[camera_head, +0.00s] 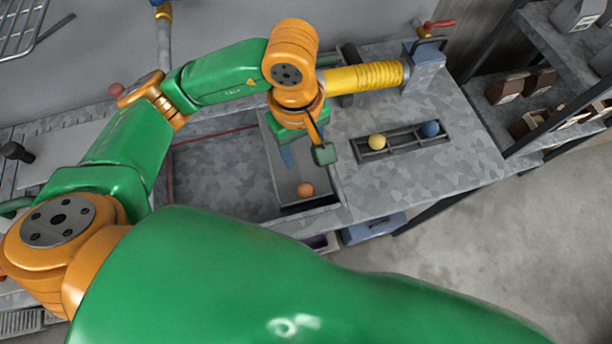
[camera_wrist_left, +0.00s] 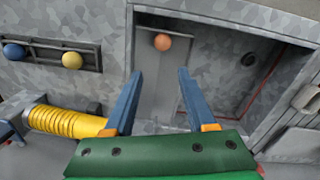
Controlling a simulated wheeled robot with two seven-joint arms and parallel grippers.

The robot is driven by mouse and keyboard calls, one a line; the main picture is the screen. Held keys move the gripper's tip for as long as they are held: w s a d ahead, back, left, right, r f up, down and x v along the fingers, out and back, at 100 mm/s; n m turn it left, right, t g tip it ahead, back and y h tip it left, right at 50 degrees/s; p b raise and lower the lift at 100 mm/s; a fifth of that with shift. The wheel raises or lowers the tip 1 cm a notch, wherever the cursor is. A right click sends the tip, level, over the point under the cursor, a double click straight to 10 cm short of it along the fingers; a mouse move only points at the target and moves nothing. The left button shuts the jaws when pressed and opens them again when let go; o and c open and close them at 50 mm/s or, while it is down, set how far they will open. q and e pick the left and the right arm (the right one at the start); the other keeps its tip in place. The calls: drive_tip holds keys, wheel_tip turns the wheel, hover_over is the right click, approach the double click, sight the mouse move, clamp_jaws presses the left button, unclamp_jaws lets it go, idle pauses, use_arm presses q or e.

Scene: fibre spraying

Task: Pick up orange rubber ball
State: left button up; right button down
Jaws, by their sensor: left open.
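The orange rubber ball (camera_head: 305,189) lies near the front end of a grey sunken channel (camera_head: 262,178) in the metal bench. It also shows in the left wrist view (camera_wrist_left: 163,42), beyond the fingertips and roughly between their lines. My left gripper (camera_head: 286,158) points down over the channel, behind the ball in the head view. Its two blue fingers (camera_wrist_left: 158,75) are spread with nothing between them, and they look apart from the ball. In the head view the gripper is partly hidden by its own wrist. My right gripper is not in view.
A slotted rack (camera_head: 400,141) to the right holds a yellow ball (camera_head: 377,142) and a blue ball (camera_head: 430,129). A yellow ribbed hose (camera_head: 362,77) runs behind it. Walls edge the sunken area. Shelves (camera_head: 560,60) stand at the far right. A large green arm link of mine fills the foreground.

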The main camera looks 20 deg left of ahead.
use_arm(q)
wheel_tip(320, 180, down, 5)
drive_tip(key=s+b, duration=0.2)
drive_tip(key=b, duration=0.6)
hover_over(305, 188)
drive_tip(key=f, duration=0.4)
drive_tip(key=shift+a, duration=0.2)
drive_tip(key=shift+s+f, duration=0.15)
drive_tip(key=shift+f, duration=0.35)
drive_tip(key=f+p, duration=0.1)
drive_tip(key=f, duration=0.1)
drive_tip(key=f+p, duration=0.1)
drive_tip(key=f, duration=0.2)
drive_tip(key=shift+w+d+f, duration=0.2)
drive_tip(key=shift+f, duration=0.15)
clamp_jaws()
